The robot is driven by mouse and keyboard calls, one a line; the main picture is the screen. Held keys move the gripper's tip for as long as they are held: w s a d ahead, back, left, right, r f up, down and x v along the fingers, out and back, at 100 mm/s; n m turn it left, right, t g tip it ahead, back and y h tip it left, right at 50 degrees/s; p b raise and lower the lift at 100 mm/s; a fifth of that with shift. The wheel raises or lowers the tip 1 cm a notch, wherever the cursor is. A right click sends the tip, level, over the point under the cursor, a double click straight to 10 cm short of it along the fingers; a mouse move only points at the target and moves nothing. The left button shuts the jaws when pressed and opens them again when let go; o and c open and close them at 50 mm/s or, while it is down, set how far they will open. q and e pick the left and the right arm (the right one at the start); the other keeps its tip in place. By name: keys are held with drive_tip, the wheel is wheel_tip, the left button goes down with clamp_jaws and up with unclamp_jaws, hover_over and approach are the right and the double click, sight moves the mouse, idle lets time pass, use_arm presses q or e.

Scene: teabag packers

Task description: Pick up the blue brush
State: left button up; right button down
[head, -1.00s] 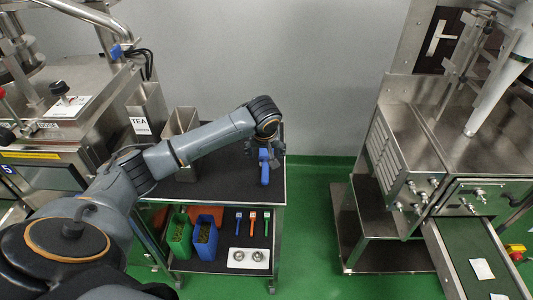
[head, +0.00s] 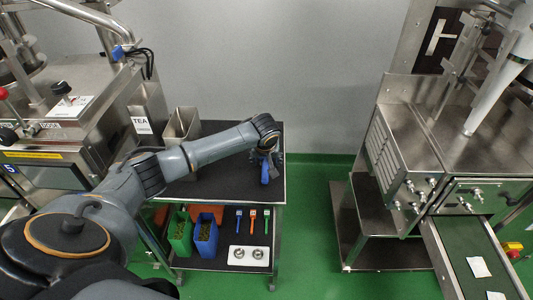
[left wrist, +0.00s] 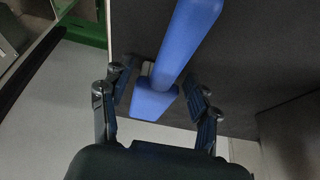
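The blue brush (head: 265,174) is at the front right of the black-topped table (head: 225,186), under my left gripper. In the left wrist view, its thick blue handle (left wrist: 188,35) runs down from the top edge to a wider blue end (left wrist: 154,103). My left gripper (head: 268,160) is open; in the left wrist view its fingers (left wrist: 158,86) stand on either side of the brush, with gaps visible. Part of the brush is hidden by the gripper in the head view. My right gripper is not in view.
On the lower shelf are a green bin (head: 179,236), a blue bin (head: 206,238), small blue, orange and green tools, and a white plate (head: 248,256) with two metal rings. A steel container (head: 181,130) stands at the table's back left.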

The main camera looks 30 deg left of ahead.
use_arm(q)
drive_tip(key=c, duration=0.8)
drive_tip(key=shift+r, duration=0.1)
drive_tip(key=shift+w+r, duration=0.1)
drive_tip(key=shift+r, duration=0.5)
drive_tip(key=s+d+r+b, duration=0.2)
drive_tip(key=s+d+r, duration=0.2)
drive_tip(key=s+r, duration=0.7)
drive_tip(key=s, duration=0.2)
drive_tip(key=shift+s+r+b, duration=0.3)
drive_tip(key=shift+b, duration=0.05)
